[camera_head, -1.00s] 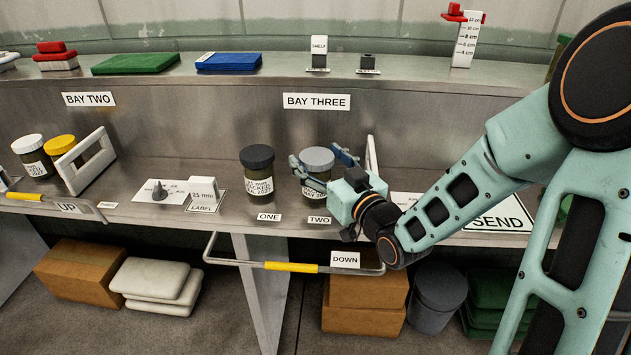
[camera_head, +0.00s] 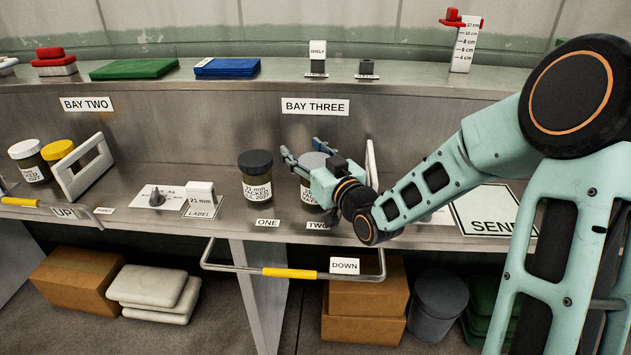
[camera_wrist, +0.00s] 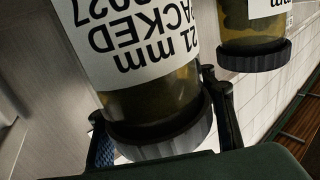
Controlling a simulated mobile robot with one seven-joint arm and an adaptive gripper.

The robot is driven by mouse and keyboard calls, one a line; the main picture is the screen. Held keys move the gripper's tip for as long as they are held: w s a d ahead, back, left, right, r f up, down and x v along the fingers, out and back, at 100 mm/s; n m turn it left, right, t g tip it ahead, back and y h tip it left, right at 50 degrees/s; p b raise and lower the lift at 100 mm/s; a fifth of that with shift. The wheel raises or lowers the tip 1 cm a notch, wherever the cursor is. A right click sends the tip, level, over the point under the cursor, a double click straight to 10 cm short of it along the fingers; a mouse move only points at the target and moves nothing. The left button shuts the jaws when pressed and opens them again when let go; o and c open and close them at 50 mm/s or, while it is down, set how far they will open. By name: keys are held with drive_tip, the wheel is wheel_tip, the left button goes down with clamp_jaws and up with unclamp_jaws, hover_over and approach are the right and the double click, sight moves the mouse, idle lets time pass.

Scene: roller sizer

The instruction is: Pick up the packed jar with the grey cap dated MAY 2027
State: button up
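The grey-capped jar (camera_head: 313,161) stands on the bench at the TWO label, partly hidden behind my gripper (camera_head: 303,149). My gripper is open, with its fingers on either side of the grey cap. In the wrist view the jar (camera_wrist: 150,95) appears upside down, its cap between the two fingers; a small gap seems to show beside the cap. Its label reads 21 mm, PACKED and 2027 in part; the month is out of view. A black-capped jar (camera_head: 257,187) stands to the left at ONE, also labelled 21 mm; it shows at upper right in the wrist view (camera_wrist: 250,30).
A white upright frame (camera_head: 371,165) stands just behind and right of my gripper. The SEND mat (camera_head: 495,210) lies right. A rail with a yellow grip (camera_head: 290,272) runs along the front. A white block and card (camera_head: 200,195) lie left. Two more jars stand far left.

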clamp_jaws()
idle(0.6)
